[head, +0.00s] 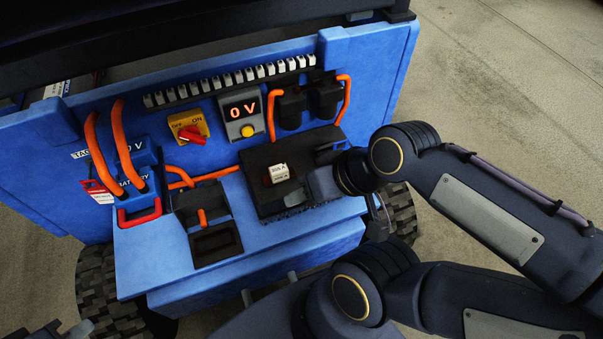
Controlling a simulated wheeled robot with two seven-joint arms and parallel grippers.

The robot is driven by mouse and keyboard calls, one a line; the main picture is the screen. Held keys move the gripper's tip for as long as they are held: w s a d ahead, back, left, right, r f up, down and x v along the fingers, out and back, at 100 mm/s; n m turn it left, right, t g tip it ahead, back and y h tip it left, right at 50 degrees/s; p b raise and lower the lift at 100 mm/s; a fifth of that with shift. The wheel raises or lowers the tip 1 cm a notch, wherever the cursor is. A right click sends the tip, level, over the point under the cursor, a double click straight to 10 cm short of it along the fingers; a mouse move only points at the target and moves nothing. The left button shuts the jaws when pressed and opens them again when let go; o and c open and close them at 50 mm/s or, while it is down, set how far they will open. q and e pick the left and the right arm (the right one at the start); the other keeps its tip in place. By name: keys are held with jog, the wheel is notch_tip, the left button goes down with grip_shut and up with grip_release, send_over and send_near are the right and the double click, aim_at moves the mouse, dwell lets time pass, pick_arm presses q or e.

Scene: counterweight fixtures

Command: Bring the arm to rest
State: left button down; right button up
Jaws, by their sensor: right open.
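My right gripper (310,190), grey, is open just right of a small white labelled block (279,172). The block sits in a black holder (262,205) on the blue cart (180,255). The gripper appears apart from the block, over the right part of the holder; whether it touches the holder I cannot tell. My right arm's dark links and round joints fill the right and bottom of the view. At the bottom left corner, part of my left gripper (65,330) shows; most of it is cut off.
An open black box (215,240) stands left of the holder. Bare concrete floor (500,80) lies right.

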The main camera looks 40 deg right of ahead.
notch_tip(320, 180, up, 11)
jog(key=p, duration=1.1)
